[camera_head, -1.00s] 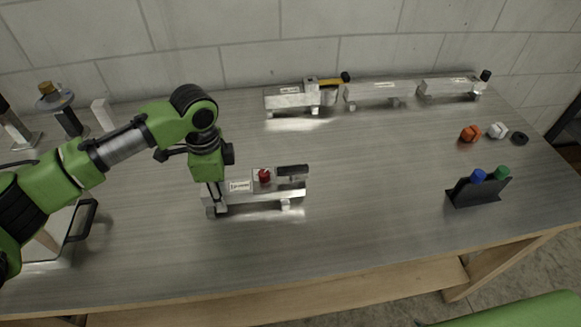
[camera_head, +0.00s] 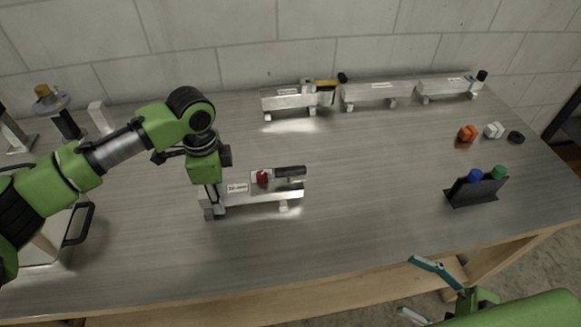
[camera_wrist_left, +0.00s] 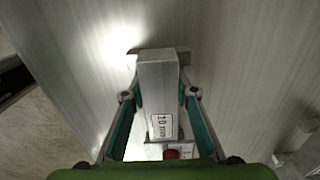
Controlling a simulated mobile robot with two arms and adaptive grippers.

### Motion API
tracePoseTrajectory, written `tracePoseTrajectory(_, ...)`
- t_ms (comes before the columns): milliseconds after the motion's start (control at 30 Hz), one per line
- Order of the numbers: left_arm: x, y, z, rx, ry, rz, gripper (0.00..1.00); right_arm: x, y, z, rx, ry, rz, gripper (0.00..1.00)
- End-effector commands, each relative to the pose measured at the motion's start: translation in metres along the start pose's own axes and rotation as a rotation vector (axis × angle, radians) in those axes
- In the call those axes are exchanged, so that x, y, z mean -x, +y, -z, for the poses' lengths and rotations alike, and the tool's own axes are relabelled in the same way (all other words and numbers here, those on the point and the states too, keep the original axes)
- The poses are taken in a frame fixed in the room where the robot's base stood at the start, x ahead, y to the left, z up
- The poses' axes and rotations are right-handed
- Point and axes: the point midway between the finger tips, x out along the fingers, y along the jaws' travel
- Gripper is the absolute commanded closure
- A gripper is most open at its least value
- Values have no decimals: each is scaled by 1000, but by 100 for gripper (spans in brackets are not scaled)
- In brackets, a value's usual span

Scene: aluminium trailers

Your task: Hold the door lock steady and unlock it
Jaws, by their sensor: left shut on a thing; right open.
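The door lock (camera_head: 262,196) is a long silver block on small feet, with a white label, a red knob (camera_head: 262,178) and a black handle (camera_head: 290,171) on top. It lies on the metal table left of centre. My left gripper (camera_head: 210,198) reaches down from above and is shut on the block's left end. In the left wrist view its teal fingers (camera_wrist_left: 158,96) lie on both sides of the lock (camera_wrist_left: 160,78), and the red knob shows partly behind my gripper. My right gripper (camera_head: 408,284) is open and empty, beyond the table's front edge at lower right.
Several silver blocks (camera_head: 370,92) stand along the back wall, one with a yellow-and-black handle. A black holder (camera_head: 477,192) with blue and green tops stands at right, with small orange (camera_head: 468,134), white and black parts behind it. The table between is clear.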

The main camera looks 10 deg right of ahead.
Motion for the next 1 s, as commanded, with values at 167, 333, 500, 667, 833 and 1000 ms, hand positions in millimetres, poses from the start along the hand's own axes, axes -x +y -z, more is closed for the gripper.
tracePoseTrajectory(167,0,0,0,0,1,1,100,-63,14,15,-199,184,-200,33)
tracePoseTrajectory(333,0,0,0,0,1,1,100,-124,33,24,-521,370,-380,33)
tracePoseTrajectory(500,0,0,0,0,1,1,100,-190,45,39,-973,591,-470,33)
tracePoseTrajectory(667,0,0,0,0,1,1,100,-240,44,53,-1501,818,-461,33)
tracePoseTrajectory(833,0,0,0,0,1,1,100,-262,34,46,-2117,1104,-410,33)
tracePoseTrajectory(1000,0,0,0,1,1,1,100,-266,24,31,-2508,1344,-357,33)
